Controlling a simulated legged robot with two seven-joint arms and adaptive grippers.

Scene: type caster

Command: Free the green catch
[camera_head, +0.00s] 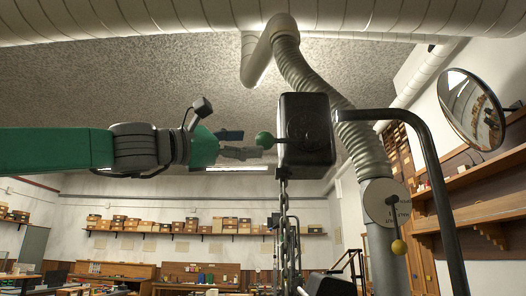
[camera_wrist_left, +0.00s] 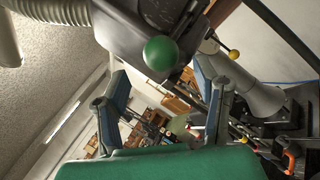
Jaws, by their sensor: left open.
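The green catch is a round green knob (camera_head: 264,140) on the left side of a black hoist box (camera_head: 306,134). In the left wrist view the green knob (camera_wrist_left: 161,53) shows in front of the dark box (camera_wrist_left: 120,30), above the gap between my fingers. My left gripper (camera_head: 243,144) comes in from the left, level with the knob and just short of it. Its two fingers are apart, and nothing is between them. In the left wrist view my left gripper (camera_wrist_left: 165,82) is also open. My right gripper is in neither view.
A chain (camera_head: 284,230) hangs below the box. A ribbed duct (camera_head: 345,115) and a dark bent pipe (camera_head: 432,160) stand to the right. A yellow knob (camera_head: 399,247) hangs from a grey cylinder. The room left of the box, around my arm, is free.

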